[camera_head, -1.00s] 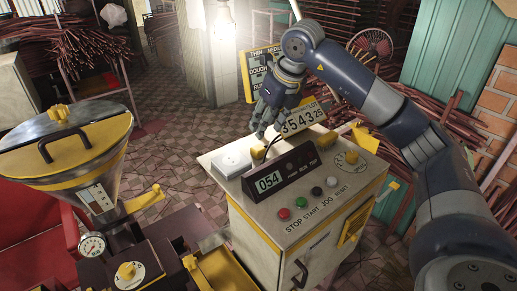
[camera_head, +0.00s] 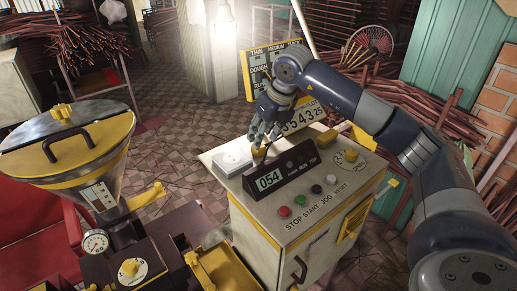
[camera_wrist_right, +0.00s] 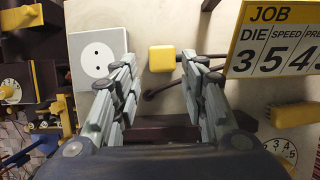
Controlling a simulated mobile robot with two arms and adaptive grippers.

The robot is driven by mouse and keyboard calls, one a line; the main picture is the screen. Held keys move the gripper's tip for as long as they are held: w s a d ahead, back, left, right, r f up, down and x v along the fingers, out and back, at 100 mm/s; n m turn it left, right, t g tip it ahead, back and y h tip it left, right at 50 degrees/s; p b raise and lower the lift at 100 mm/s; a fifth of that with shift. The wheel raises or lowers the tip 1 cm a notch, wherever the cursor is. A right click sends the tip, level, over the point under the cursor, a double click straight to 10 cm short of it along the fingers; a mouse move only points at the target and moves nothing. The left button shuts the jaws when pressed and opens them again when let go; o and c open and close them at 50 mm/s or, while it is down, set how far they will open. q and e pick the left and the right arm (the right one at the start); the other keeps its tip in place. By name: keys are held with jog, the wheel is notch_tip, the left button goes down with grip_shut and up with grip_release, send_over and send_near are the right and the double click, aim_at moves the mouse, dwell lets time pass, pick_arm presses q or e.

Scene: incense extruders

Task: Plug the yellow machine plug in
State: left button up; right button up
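The yellow plug (camera_head: 259,152) is on the cabinet top behind the black 054 display. In the right wrist view the plug (camera_wrist_right: 162,58) shows as a rounded yellow block with a dark cable beside it. My right gripper (camera_head: 261,138) points down over it. In the wrist view its open fingers (camera_wrist_right: 159,62) stand on either side of the plug, with a small gap on each side. The white two-hole socket (camera_wrist_right: 97,59) lies to the left of the plug, empty; it also shows in the head view (camera_head: 233,160). My left gripper is out of view.
The black display box (camera_head: 283,168) stands close in front of the plug. A JOB number board (camera_wrist_right: 277,38) is close to the right finger. Coloured buttons (camera_head: 300,200) and a dial (camera_head: 351,158) are on the cabinet. A hopper machine (camera_head: 65,155) stands at left.

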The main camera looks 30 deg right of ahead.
aim_at(261, 152)
jog(key=shift+w+f+p, duration=0.2)
jog(key=shift+f+p, duration=0.15)
jog(key=shift+p, duration=0.15)
jog(key=p+x, duration=0.1)
jog(key=x, duration=0.2)
jog(key=shift+w+d+f+p, duration=0.15)
jog(key=shift+f+p, duration=0.1)
jog(key=shift+p, duration=0.1)
jog(key=shift+w+f, duration=0.15)
jog(key=shift+f, duration=0.2)
jog(key=c, duration=0.7)
